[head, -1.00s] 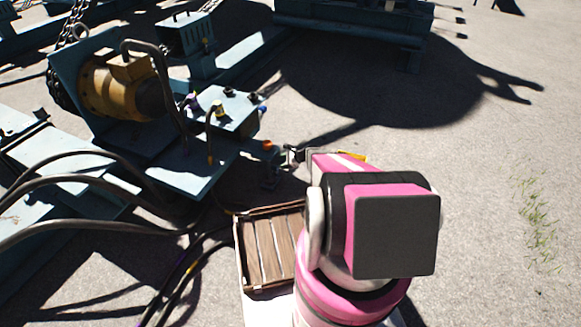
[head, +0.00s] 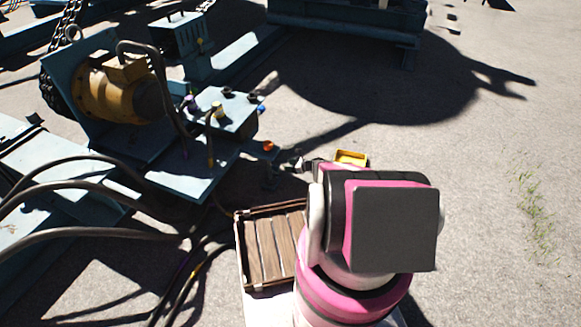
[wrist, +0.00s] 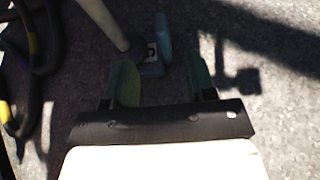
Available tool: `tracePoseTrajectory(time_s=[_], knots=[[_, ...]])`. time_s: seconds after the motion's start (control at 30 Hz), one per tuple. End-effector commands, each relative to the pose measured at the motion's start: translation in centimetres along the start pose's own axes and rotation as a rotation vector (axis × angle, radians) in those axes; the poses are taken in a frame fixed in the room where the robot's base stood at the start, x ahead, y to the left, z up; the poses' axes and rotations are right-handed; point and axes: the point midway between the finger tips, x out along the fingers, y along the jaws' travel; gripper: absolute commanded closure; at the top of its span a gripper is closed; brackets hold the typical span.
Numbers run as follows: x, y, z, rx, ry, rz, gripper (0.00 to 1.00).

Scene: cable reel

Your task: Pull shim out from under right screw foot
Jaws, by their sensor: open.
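In the wrist view, a small blue-green piece (wrist: 161,35) with a dark and white mark near its lower end lies ahead of my gripper (wrist: 163,80); it looks like the shim. A pale round post (wrist: 105,20) slants in from the top and ends beside it; it may be the screw foot's stem. My gripper's two green fingers are apart, with the marked end just ahead of the gap and no contact visible. In the head view, my gripper (head: 292,163) is beside the right screw foot (head: 270,180), below the orange cap (head: 268,146). The shim cannot be made out there.
A yellow tray (head: 352,158) lies behind my arm. A wooden slatted crate (head: 268,245) stands in front of the foot. Dark cables (head: 90,232) run at left, near the blue reel frame (head: 195,178). Open pavement lies to the right.

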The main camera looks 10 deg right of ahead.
Motion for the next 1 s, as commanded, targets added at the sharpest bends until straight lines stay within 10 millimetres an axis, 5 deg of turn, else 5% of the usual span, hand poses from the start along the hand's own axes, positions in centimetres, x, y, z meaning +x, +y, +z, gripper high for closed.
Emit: tracePoseTrajectory(time_s=[0.6,1.0], knots=[[8.6,-0.1,-0.1,-0.001,0.000,0.002,0.49],[10.7,0.0,0.0,-0.001,0.001,0.000,0.49]])
